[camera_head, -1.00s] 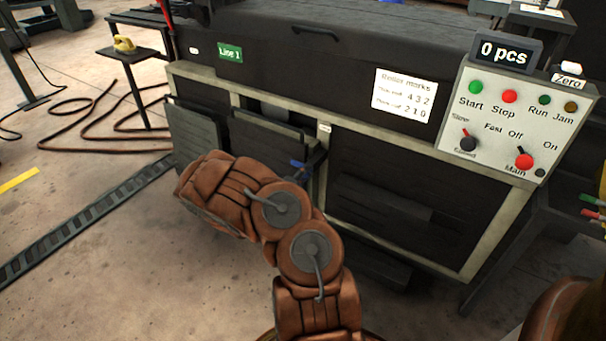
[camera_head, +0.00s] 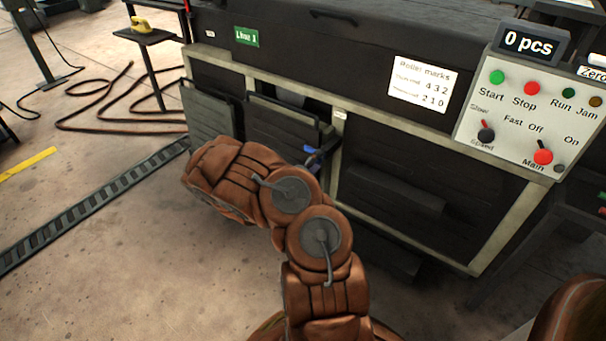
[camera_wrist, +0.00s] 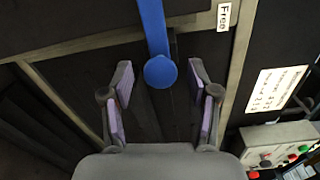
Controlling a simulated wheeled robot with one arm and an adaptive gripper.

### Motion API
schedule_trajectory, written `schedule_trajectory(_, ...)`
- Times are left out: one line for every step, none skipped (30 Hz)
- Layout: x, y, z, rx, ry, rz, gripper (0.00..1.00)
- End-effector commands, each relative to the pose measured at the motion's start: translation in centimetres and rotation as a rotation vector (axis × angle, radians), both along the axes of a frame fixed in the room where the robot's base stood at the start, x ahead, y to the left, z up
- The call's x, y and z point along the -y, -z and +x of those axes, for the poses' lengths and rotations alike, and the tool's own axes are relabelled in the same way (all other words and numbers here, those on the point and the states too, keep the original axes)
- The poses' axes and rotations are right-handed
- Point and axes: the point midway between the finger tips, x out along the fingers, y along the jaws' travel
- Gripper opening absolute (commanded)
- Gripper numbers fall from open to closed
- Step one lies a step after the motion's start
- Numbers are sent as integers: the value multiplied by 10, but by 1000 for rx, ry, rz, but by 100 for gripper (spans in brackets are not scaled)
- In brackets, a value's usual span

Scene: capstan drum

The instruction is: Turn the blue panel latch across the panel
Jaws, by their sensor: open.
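The blue panel latch (camera_wrist: 155,35) shows in the wrist view as a flat blue bar with a round end, in front of the dark panel. Its round end lies centred just beyond and between the fingertips of my gripper (camera_wrist: 162,85). My gripper is open, with one lilac-padded finger on each side, and I see no finger touching the latch. In the head view, a small piece of blue (camera_head: 311,150) shows beside my arm at the machine's frame post. My arm hides most of that spot, and the fingers cannot be made out there.
A "Free" label (camera_wrist: 224,17) sits on the pale frame right of the latch. The control box (camera_head: 515,115) with buttons and knobs juts out at the right. Tilted dark panels (camera_head: 285,125) stand left of the post. Hoses (camera_head: 110,115) lie on the floor at left.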

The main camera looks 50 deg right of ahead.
Motion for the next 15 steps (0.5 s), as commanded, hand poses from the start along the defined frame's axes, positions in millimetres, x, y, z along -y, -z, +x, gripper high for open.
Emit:
schedule_trajectory(-7,-1,1,-2,-5,-1,60)
schedule_trajectory(-10,-1,1,-1,-4,-1,60)
schedule_trajectory(-16,-1,0,0,-5,-2,60)
schedule_trajectory(-20,-1,1,1,-5,-2,60)
schedule_trajectory(-23,-1,0,1,-4,0,60)
schedule_trajectory(-28,-1,0,1,-5,0,60)
schedule_trajectory(-32,-1,0,1,-5,0,60)
schedule_trajectory(-36,-1,0,1,-5,0,60)
schedule_trajectory(-41,-1,-1,1,-4,1,60)
schedule_trajectory(-44,-1,-1,1,-4,1,60)
schedule_trajectory(-48,-2,-2,1,-4,1,60)
schedule_trajectory(-52,-1,-3,1,-3,1,60)
schedule_trajectory(-56,-1,-3,0,-4,0,60)
schedule_trajectory(-60,-1,-3,0,-4,0,60)
schedule_trajectory(-64,-2,-4,0,-3,1,60)
